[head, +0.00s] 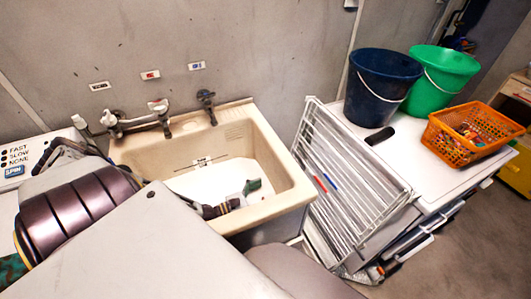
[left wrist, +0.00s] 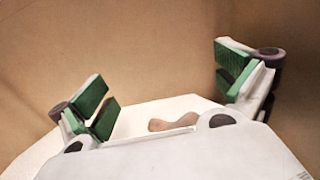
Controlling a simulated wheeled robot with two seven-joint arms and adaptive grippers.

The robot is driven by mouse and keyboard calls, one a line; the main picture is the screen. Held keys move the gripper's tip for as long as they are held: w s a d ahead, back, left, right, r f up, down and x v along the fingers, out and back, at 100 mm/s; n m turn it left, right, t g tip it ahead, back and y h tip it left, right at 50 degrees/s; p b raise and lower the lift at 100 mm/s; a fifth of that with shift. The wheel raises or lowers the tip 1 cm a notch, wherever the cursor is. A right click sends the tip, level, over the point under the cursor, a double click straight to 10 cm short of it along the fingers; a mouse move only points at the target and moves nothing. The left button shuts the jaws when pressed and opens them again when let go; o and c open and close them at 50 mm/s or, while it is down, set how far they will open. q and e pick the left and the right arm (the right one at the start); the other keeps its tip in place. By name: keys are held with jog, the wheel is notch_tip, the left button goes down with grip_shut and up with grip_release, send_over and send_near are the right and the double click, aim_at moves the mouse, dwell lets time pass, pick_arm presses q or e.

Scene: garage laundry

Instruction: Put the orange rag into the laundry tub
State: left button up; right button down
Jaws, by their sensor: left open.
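The laundry tub (head: 288,195) is a cream basin below the wall taps. My left gripper (head: 252,187) is inside the tub, low over its white floor, with its green pads showing. In the left wrist view the left gripper (left wrist: 165,95) has its two green-padded fingers spread wide apart. A small brownish patch (left wrist: 173,124) shows past the palm edge in that view; I cannot tell whether it is the orange rag. No orange rag can be made out in the head view, where my arm hides part of the tub. My right gripper is not in view.
A white folding rack (head: 350,185) leans right of the tub. Beyond it a white top holds a dark blue bucket (head: 378,90), a green bucket (head: 441,80) and an orange basket (head: 445,143) of small items. Taps (head: 158,112) stand over the tub's back edge.

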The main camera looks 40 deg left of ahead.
pick_arm(q)
jog(key=shift+r, duration=0.1)
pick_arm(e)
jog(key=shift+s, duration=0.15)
pick_arm(q)
jog(key=shift+r+p, duration=0.4)
jog(key=shift+r, duration=0.25)
jog(key=v, duration=0.7)
jog(key=shift+s+f, duration=0.2)
jog(key=shift+s, duration=0.05)
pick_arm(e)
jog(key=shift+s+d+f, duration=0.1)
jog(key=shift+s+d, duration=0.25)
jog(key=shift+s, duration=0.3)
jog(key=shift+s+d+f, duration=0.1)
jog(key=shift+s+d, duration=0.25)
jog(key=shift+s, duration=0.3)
